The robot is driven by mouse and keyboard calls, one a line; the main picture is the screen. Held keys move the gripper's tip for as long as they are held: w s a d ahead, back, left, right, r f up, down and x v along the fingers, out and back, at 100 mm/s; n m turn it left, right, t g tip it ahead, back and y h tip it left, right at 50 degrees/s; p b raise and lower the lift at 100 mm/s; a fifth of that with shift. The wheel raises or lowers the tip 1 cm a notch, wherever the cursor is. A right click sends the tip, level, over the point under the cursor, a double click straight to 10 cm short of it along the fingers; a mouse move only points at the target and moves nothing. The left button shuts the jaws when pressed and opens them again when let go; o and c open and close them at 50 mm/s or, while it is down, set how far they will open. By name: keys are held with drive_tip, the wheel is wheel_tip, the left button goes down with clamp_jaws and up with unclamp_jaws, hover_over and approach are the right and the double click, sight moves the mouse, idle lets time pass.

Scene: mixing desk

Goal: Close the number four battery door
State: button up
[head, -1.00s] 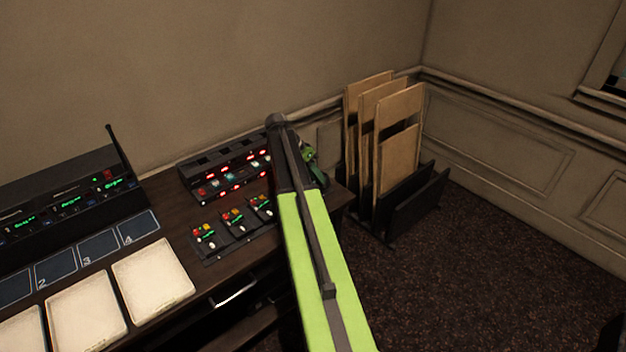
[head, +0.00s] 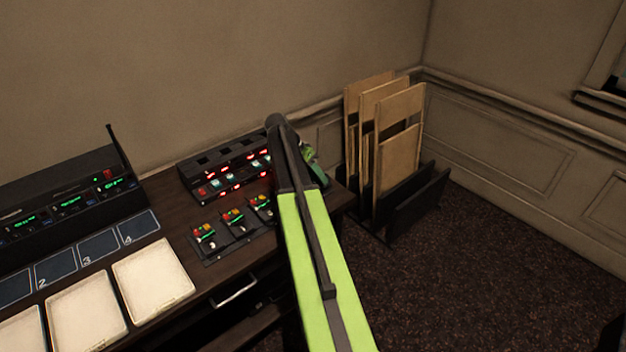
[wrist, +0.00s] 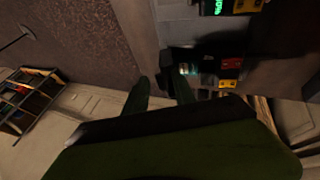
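Several small black packs with red, yellow and green parts lie in a row on a dark mat (head: 215,257) on the desk; three show clearly, including the rightmost visible pack (head: 261,206). My arm hides the right end of the row, so I cannot make out the number four door in the head view. In the wrist view a black pack (wrist: 203,68) with a lit green display and red and yellow parts lies just beyond my gripper (wrist: 162,88). The two dark green fingers are apart, with nothing visibly held. Whether a finger touches the pack is unclear.
A black charger rack (head: 225,170) with red and green lights stands behind the packs. A receiver (head: 70,205) with an antenna, numbered blue squares (head: 98,245) and pale trays (head: 152,280) are at left. Boards in a rack (head: 398,155) stand right of the desk.

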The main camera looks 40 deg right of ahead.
drive_tip(key=shift+w+r+p, duration=0.1)
drive_tip(key=shift+r+p, duration=0.15)
drive_tip(key=shift+p, duration=0.05)
drive_tip(key=p+v, duration=1.4)
drive_tip(key=v, duration=0.3)
drive_tip(key=shift+a+f, duration=0.15)
